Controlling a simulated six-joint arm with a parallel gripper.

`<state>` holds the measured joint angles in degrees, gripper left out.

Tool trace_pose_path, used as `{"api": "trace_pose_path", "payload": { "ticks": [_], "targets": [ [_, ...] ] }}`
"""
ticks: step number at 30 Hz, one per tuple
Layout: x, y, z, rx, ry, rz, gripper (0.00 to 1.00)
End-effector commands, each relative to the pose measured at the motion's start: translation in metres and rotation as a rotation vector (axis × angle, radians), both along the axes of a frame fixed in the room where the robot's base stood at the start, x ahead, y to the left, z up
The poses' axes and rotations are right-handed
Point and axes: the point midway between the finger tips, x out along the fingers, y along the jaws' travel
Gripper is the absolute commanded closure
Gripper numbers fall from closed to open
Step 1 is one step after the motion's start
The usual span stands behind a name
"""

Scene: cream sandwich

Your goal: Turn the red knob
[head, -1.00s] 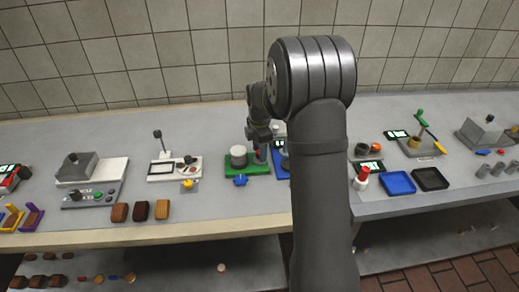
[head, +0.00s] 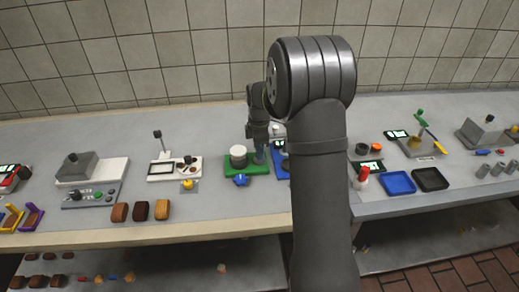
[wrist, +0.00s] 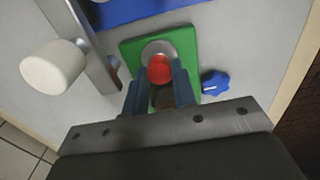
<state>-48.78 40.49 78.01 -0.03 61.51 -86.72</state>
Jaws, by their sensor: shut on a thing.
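A round red knob (wrist: 160,69) shows in the wrist view, between the tips of my gripper's two blue-grey fingers (wrist: 159,82). My gripper is shut on it. Behind it is a round grey metal part on a green base (wrist: 130,52). A brownish shape between the fingers, nearer the palm, is unclear. In the head view my gripper (head: 260,153) points down over the right part of the green base (head: 262,170). The red knob is hidden there.
A blue star-shaped knob (wrist: 215,82) sits close to the right finger. A pale cylinder (wrist: 53,67) on a metal stem and a grey bar (wrist: 85,50) stand to the left. In the head view, a white-topped grey cylinder (head: 238,155) stands left of my gripper.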

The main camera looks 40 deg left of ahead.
Motion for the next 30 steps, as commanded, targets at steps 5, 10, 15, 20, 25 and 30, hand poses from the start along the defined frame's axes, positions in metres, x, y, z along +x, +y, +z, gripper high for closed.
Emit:
{"api": "trace_pose_path", "payload": {
  "ticks": [5, 10, 15, 20, 25, 30],
  "targets": [
    [-0.0001, 0.0005, 0.0002, 0.001, 0.001, -0.142, 0.98],
    [0.0001, 0.0007, 0.0002, 0.001, 0.001, -0.262, 0.98],
    [0.0003, 0.0009, 0.0002, 0.001, 0.001, -0.352, 0.98],
    [0.0003, 0.0009, 0.0002, 0.001, 0.001, -0.406, 0.98],
    [0.0003, 0.0011, 0.0002, 0.002, 0.001, -0.431, 0.98],
    [0.0003, 0.0011, 0.0002, 0.002, 0.001, -0.436, 0.98]
  ]
}}
